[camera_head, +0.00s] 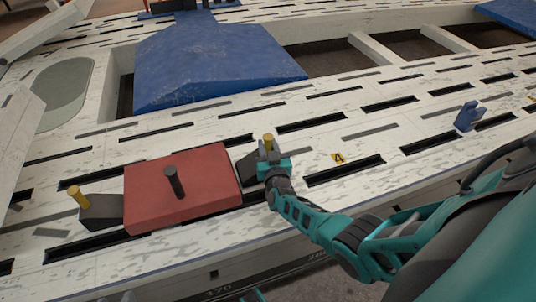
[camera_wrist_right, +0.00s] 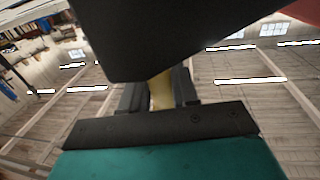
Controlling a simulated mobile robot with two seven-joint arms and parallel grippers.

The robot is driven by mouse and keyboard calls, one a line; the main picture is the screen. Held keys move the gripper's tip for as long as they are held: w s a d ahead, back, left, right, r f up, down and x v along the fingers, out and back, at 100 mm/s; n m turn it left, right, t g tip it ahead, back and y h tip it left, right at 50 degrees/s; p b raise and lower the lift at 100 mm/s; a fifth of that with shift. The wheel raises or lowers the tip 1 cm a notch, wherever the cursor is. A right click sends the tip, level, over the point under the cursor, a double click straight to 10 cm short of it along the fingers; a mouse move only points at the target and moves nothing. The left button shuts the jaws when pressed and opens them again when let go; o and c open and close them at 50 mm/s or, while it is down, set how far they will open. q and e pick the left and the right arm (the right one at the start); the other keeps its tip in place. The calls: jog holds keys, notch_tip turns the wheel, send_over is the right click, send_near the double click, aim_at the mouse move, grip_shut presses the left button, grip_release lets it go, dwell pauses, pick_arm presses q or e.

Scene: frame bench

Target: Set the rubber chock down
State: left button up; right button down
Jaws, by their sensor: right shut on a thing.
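The rubber chock (camera_head: 248,167) is a dark wedge with a yellow peg on top, at the right side of the red block (camera_head: 180,205). My right gripper (camera_head: 268,151) is shut on the yellow peg. In the right wrist view, the peg (camera_wrist_right: 162,92) stands between the fingers and the dark chock (camera_wrist_right: 150,38) fills the upper middle. I cannot tell whether the chock touches the bench or the block; its lower part is partly hidden by my gripper. My left gripper is not in view.
A second dark chock (camera_head: 102,212) with a yellow peg sits at the red block's left side. The block has a dark upright handle (camera_head: 174,181). The white slotted bench (camera_head: 330,135) has a blue panel (camera_head: 205,65) behind and a small blue piece (camera_head: 467,116) at right.

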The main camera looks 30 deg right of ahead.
jog(key=shift+w+f, duration=0.1)
jog(key=shift+f, duration=0.4)
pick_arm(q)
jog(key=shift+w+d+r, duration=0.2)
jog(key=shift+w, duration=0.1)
pick_arm(e)
jog(key=c, duration=1.3)
grip_release()
jog(key=shift+f, duration=0.25)
jog(key=o, duration=0.5)
jog(key=shift+c, duration=0.2)
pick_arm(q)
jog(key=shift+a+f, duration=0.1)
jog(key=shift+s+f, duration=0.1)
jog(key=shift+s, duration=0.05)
pick_arm(e)
jog(key=shift+r, duration=0.15)
